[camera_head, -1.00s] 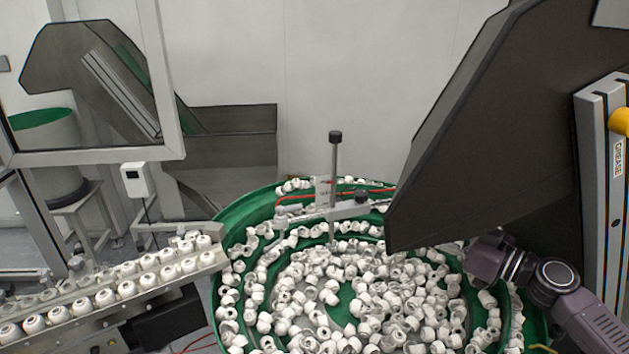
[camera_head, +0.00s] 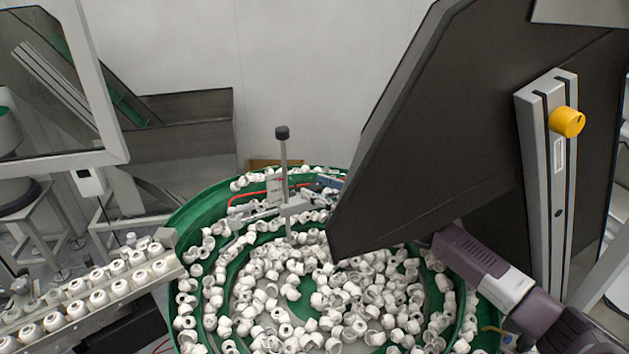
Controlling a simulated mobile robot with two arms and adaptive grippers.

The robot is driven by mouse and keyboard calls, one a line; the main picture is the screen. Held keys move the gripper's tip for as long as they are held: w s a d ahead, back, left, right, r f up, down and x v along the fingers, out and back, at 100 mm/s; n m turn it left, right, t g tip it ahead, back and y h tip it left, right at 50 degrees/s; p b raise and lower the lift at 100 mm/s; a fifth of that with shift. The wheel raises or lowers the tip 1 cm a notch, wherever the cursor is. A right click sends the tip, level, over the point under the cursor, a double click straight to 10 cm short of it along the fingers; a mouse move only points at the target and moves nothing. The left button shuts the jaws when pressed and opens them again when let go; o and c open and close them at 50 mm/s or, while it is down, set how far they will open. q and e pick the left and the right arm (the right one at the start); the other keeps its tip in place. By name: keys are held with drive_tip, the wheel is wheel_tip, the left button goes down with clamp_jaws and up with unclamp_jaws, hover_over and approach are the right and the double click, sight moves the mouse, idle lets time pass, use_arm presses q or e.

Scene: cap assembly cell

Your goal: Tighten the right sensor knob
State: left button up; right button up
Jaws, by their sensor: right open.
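A thin upright post with a black knob (camera_head: 282,132) on top stands over the far part of the green bowl. A sensor bracket (camera_head: 291,205) with a red cable is clamped low on the post. The small right sensor knob at the bracket's right end is hard to make out. My right arm comes in from the lower right and passes behind the large dark panel. The open tips of my right gripper (camera_head: 328,183) seem to show past the panel's left edge, close to the bracket's right end. Most of this gripper is hidden. My left gripper is not in view.
The green bowl (camera_head: 187,213) holds many loose white caps. The large dark panel (camera_head: 440,140) overhangs its right side, with a grey rail and a yellow knob (camera_head: 567,121). A track of white caps (camera_head: 88,292) lies at lower left. Open space lies above the bowl's left half.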

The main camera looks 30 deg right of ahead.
drive_tip(key=shift+w+a+r, duration=0.1)
drive_tip(key=shift+w+a, duration=0.4)
drive_tip(key=shift+w, duration=0.05)
drive_tip(key=shift+p, duration=0.3)
drive_tip(key=c, duration=1.2)
